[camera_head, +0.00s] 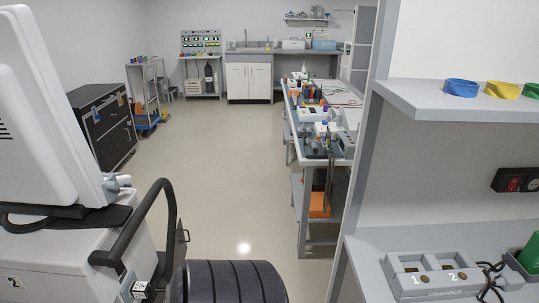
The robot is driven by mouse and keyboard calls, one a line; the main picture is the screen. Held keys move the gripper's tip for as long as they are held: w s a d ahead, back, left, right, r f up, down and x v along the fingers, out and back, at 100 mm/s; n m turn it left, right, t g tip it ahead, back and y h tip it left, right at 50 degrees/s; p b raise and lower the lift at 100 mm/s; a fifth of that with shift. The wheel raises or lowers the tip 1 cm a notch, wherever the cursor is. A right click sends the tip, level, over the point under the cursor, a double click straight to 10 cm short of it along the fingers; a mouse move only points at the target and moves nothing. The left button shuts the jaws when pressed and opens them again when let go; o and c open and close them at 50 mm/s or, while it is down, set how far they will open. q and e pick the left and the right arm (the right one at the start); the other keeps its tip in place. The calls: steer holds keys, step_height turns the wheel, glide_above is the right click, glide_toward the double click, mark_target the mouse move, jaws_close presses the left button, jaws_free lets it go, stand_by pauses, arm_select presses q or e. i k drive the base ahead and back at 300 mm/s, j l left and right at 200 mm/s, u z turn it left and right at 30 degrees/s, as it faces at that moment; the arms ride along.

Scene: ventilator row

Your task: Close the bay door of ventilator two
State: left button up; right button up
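Ventilator two (70,262) is at the lower left, a white cart body with a label reading 2, cut off by the picture's edge. Its large white screen housing rises above it, and a dark curved push handle (150,205) stands at its right side. Beyond the handle a narrow upright panel (173,250) with a small dark pull stands out from the cart's side. It looks like the bay door standing open, but it is mostly edge-on and partly hidden. A small grey fitting (142,289) shows low on the cart's side. Neither of my grippers shows.
A dark ribbed cylinder fills the bottom middle. At the right a grey shelf unit holds a charger (440,276) with slots 1 and 2, a green block (530,258) and coloured rings. A long workbench (342,150) stands behind. The middle floor is clear.

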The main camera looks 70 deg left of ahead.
mark_target(181, 247)
steer(key=i+l+u, duration=0.15)
steer(key=u, duration=0.2)
steer(key=i+l+u, duration=0.35)
steer(key=j+u, duration=0.15)
steer(key=u, duration=0.3)
steer(key=j+u, duration=0.1)
steer(key=u, duration=0.4)
steer(key=i+j+u, duration=0.1)
steer(key=u, duration=0.35)
steer(key=j+u, duration=0.1)
steer(key=u, duration=0.4)
steer(key=i+u, duration=0.15)
steer(key=u, duration=0.3)
steer(key=i+u, duration=0.1)
steer(key=u, duration=0.4)
steer(key=k+j+u, duration=0.1)
steer(key=u, duration=0.3)
